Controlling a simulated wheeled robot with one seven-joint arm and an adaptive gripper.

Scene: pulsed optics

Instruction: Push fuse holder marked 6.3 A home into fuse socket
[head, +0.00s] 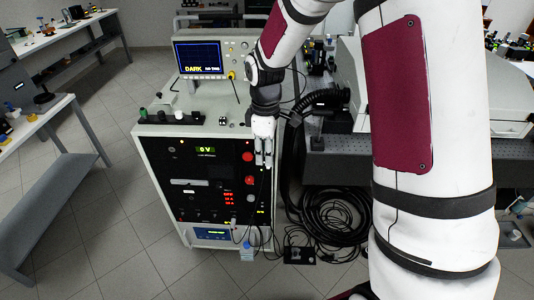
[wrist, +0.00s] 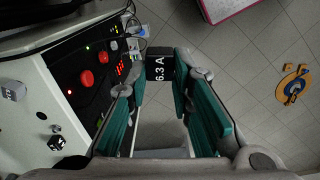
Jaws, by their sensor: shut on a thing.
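The fuse holder (wrist: 160,70) is a dark block with "6.3 A" in white on its face. In the wrist view it sits between the far ends of my gripper's green-padded fingers. My gripper (wrist: 161,82) is shut on it. In the head view my gripper (head: 263,158) points down in front of the right part of the black instrument panel (head: 208,160). The fuse holder is too small to make out there. I cannot pick out the fuse socket for certain in either view.
An oscilloscope (head: 200,58) reading "DARK" stands on the cabinet top. Coiled black cables (head: 335,218) lie on the floor to the right. The floor left of the cabinet is clear.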

